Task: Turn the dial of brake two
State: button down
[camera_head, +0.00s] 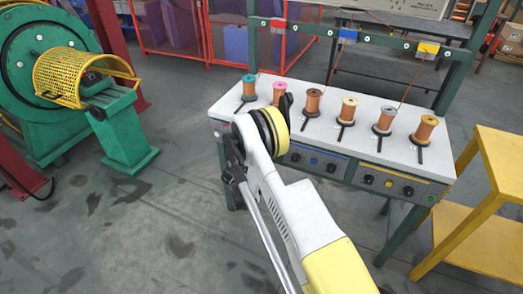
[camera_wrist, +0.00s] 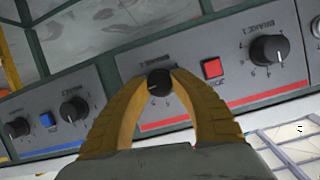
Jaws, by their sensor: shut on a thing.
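In the wrist view, a panel with a red stripe (camera_wrist: 265,95) carries two black dials with a red button (camera_wrist: 212,68) between them. My gripper (camera_wrist: 159,80) is shut on the left of these dials (camera_wrist: 159,84), with one yellow-brown finger on each side of it. The label above the held dial is too blurred to read surely. The other dial (camera_wrist: 268,50) on this panel stands free, to the right of the red button. In the head view my arm hides the gripper and the red-striped panel.
A blue-striped panel (camera_wrist: 110,128) with two dials and a blue button is at left in the wrist view. The white bench (camera_head: 225,107) holds several wire spools, with a yellow-striped panel (camera_head: 395,186) on its front.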

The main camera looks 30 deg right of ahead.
jog(key=n+g+h, duration=0.1)
jog(key=n, duration=0.3)
jog(key=shift+w+g+h, duration=0.15)
jog(key=shift+g+h, duration=0.25)
jog(key=n+g+h, duration=0.1)
jog(key=n, duration=0.2)
jog(key=shift+n+h, duration=0.3)
dwell(0.3)
jog(key=c, duration=1)
grip_release()
jog(key=shift+f, duration=0.1)
jog(key=shift+c, duration=0.2)
jog(key=v, duration=1.2)
